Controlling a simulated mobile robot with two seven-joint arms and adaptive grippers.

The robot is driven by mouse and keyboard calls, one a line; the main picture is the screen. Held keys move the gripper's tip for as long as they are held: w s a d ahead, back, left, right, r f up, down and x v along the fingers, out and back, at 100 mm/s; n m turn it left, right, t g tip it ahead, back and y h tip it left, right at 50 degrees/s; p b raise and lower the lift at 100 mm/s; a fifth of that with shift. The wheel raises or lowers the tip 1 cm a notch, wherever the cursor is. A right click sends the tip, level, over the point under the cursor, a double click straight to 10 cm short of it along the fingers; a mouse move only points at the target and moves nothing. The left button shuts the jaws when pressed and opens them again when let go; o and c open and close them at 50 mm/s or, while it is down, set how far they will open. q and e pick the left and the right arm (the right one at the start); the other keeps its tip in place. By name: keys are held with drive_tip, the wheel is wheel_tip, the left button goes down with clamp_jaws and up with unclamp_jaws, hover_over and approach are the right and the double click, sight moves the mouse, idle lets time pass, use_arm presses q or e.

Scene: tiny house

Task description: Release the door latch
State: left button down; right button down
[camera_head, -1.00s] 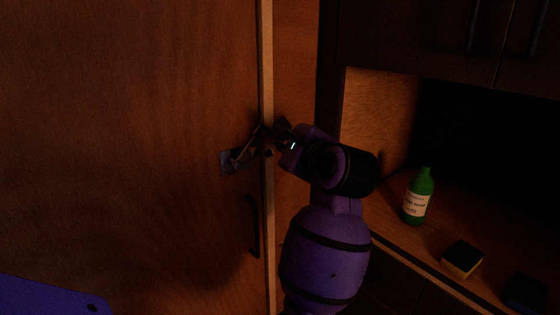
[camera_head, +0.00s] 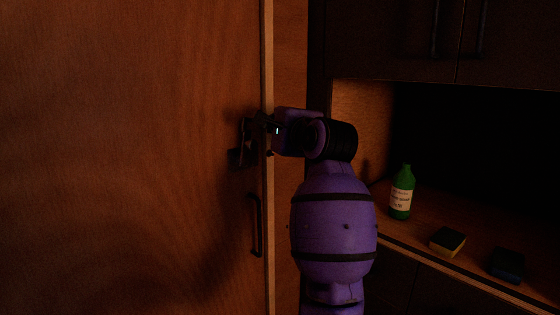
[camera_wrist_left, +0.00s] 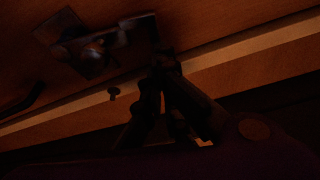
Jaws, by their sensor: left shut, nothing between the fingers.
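The wooden door (camera_head: 130,150) fills the left of the head view. A dark metal latch (camera_head: 239,157) is mounted near its right edge, with its bar standing nearly upright from the plate. My left gripper (camera_head: 253,122), on the purple arm, is shut and empty at the upper end of the bar. Whether it touches the bar is too dark to tell. In the left wrist view the latch plate (camera_wrist_left: 92,58) is at upper left, and the shut fingertips (camera_wrist_left: 161,62) are just right of it. My right gripper is not in view.
A black door handle (camera_head: 257,226) is below the latch. A small dark peg (camera_wrist_left: 114,93) sticks out near the door edge. To the right, a counter holds a green bottle (camera_head: 402,192), a sponge (camera_head: 447,241) and a dark block (camera_head: 507,265). Cabinets hang above.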

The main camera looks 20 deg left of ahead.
use_arm(q)
drive_tip(key=s+n+b, duration=0.1)
drive_tip(key=s+a+r+n+t+b, duration=0.1)
drive_tip(key=n, duration=0.1)
drive_tip(key=shift+s+r+y, duration=0.2)
drive_tip(key=shift+y, duration=0.1)
idle(0.6)
